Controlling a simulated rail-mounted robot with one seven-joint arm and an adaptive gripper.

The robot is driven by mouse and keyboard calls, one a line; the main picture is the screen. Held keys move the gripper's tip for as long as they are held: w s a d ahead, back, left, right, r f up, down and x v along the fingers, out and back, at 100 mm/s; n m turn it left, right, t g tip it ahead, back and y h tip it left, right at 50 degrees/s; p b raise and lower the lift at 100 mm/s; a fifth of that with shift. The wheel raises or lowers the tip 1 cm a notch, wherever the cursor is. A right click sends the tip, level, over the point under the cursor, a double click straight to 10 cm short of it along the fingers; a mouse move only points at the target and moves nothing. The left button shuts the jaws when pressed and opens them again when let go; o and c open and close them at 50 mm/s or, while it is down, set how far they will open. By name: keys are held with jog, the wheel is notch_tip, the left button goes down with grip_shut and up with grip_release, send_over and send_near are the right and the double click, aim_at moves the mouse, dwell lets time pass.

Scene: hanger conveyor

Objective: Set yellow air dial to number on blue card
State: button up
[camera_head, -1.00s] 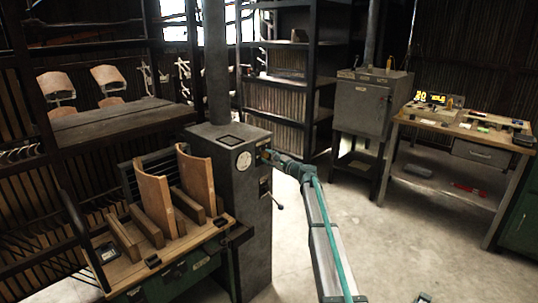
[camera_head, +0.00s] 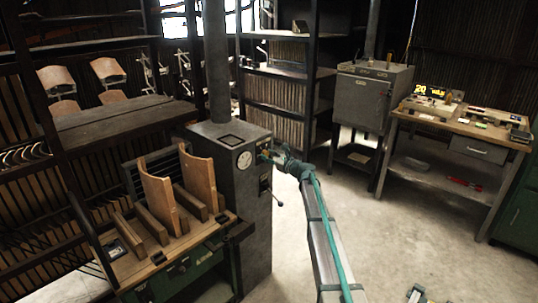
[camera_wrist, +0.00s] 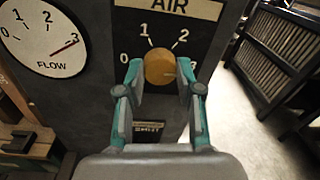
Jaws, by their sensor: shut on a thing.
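The yellow air dial (camera_wrist: 160,67) sits under the "AIR" label on the grey machine (camera_head: 233,200), with numbers 0, 1, 2 and 3 around it. A mark on the dial's right side appears to point toward the 3. My gripper (camera_wrist: 160,72) has its two teal fingers on either side of the dial, shut on it. In the head view my gripper (camera_head: 272,155) is at the machine's right face. The blue card cannot be made out in either view.
A round flow gauge (camera_wrist: 43,38) is left of the dial, its red needle near 3. A lever (camera_head: 274,198) sticks out below my gripper. The floor between is clear.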

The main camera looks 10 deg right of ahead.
dwell(0.4)
jog(key=o, duration=1.2)
jog(key=shift+c, duration=0.2)
jog(key=shift+s+d, duration=0.1)
jog(key=v, duration=1.1)
jog(key=shift+s+d, duration=0.2)
jog(key=shift+s, duration=0.15)
